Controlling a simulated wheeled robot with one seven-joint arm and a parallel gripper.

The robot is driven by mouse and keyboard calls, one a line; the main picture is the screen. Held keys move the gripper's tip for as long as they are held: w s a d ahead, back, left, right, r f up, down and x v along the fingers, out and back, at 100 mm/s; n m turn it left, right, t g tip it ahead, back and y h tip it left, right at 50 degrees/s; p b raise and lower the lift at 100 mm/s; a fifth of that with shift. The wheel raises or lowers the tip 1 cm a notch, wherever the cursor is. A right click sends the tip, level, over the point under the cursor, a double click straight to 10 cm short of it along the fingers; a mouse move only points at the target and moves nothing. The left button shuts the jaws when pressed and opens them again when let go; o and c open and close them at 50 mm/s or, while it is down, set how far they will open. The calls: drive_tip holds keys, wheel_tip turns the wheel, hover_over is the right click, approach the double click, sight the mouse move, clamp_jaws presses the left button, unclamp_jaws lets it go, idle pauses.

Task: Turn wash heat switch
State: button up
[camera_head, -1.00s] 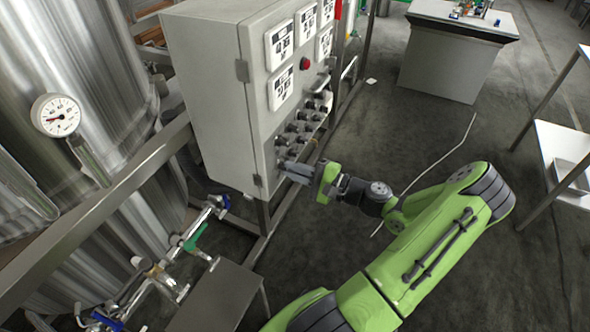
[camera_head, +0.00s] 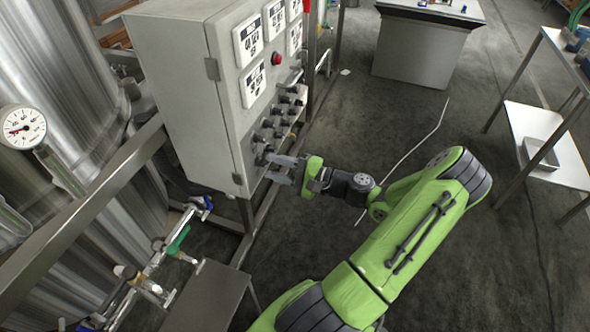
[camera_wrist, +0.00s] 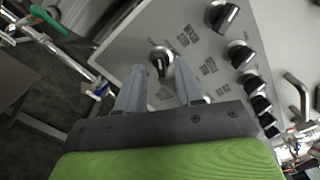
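The grey control panel (camera_head: 228,110) carries rows of black knob switches (camera_head: 270,135) on its lower front. The labels are too small to read, so I cannot tell which switch is the wash heat one. My gripper (camera_head: 268,167) is at the lowest knob near the panel's bottom corner. In the wrist view, one black knob (camera_wrist: 160,61) with a white pointer line lies between and just beyond the tips of my gripper (camera_wrist: 161,68). The two fingers are apart, one on each side of it, and I see no clear contact.
More knobs (camera_wrist: 239,54) run along the panel to the right in the wrist view. Display units (camera_head: 249,40) and a red button (camera_head: 277,58) sit above. Pipes with a green-handled valve (camera_head: 178,241) and a steel tank (camera_head: 60,110) stand left.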

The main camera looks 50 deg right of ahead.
drive_tip(key=p+v, duration=0.2)
drive_tip(key=v, duration=1.3)
drive_tip(key=shift+w, duration=0.1)
